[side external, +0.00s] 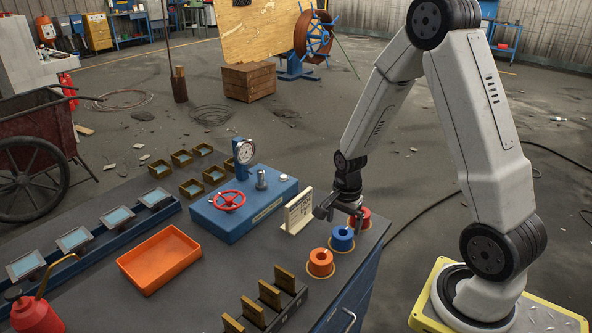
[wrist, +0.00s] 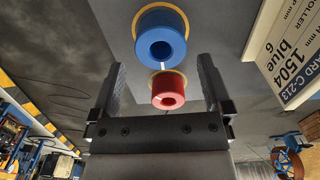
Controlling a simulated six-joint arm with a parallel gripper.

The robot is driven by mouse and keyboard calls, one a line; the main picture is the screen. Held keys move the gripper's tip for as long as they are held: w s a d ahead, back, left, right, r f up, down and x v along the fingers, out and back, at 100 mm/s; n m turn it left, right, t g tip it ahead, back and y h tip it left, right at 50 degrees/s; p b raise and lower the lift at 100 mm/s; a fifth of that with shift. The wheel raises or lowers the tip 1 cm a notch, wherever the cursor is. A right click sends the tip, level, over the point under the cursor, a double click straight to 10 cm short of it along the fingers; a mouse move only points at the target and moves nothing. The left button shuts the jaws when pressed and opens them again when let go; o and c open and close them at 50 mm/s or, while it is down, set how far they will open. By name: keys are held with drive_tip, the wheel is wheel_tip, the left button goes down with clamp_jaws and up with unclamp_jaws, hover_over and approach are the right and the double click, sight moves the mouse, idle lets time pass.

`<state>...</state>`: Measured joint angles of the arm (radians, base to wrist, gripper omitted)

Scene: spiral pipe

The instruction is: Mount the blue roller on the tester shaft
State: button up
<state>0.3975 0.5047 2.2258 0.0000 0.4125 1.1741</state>
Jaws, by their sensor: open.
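The blue roller (side external: 342,238) stands upright on the table between a red roller (side external: 361,214) and an orange roller (side external: 320,263). The tester (side external: 240,208) is a blue box with a gauge, a red handwheel and a short upright metal shaft (side external: 261,180), which looks bare. My gripper (side external: 340,208) is open and empty, near the red and blue rollers. In the wrist view, the blue roller (wrist: 161,36) lies just beyond my fingertips (wrist: 162,62). The red roller (wrist: 168,90) appears between the fingers, and I see no contact with it.
A white card (side external: 299,211) stands close beside my gripper; in the wrist view, the card (wrist: 290,50) reads "1504 blue 6". An orange tray (side external: 158,260) lies left, and a dark rack (side external: 268,308) stands in front. Clear tabletop separates the tray from the rollers.

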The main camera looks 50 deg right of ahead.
sight(342, 235)
drive_tip(key=shift+f, duration=0.25)
drive_tip(key=shift+d+f, duration=0.15)
drive_tip(key=shift+f, duration=2.25)
drive_tip(key=c, duration=1.3)
